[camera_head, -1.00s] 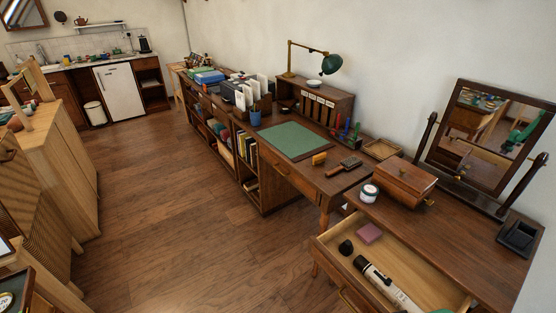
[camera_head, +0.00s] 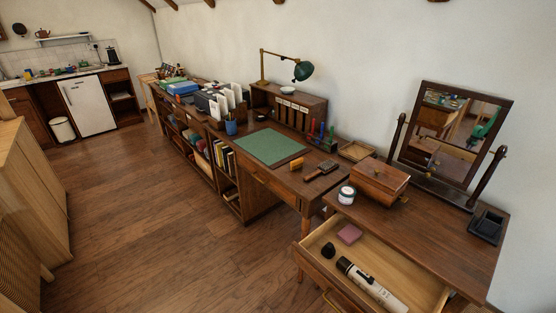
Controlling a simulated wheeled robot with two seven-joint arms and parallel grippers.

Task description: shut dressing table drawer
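The dressing table (camera_head: 445,229) stands at the lower right, with a swing mirror (camera_head: 452,125) on its top. Its drawer (camera_head: 413,279) is pulled well out towards the open floor. In the drawer lie a white and black cylindrical item (camera_head: 375,288), a pink block (camera_head: 349,234) and a small dark round item (camera_head: 328,250). The drawer front has a brass handle (camera_head: 331,301), partly cut off by the bottom edge of the view. Neither of my grippers shows in the head view.
A wooden box (camera_head: 368,182), a white jar (camera_head: 346,195) and a dark tray (camera_head: 487,227) stand on the dressing table. A desk (camera_head: 290,182) with a green mat adjoins it. A tall wooden cabinet (camera_head: 30,190) stands at the left. The floor (camera_head: 150,230) between is clear.

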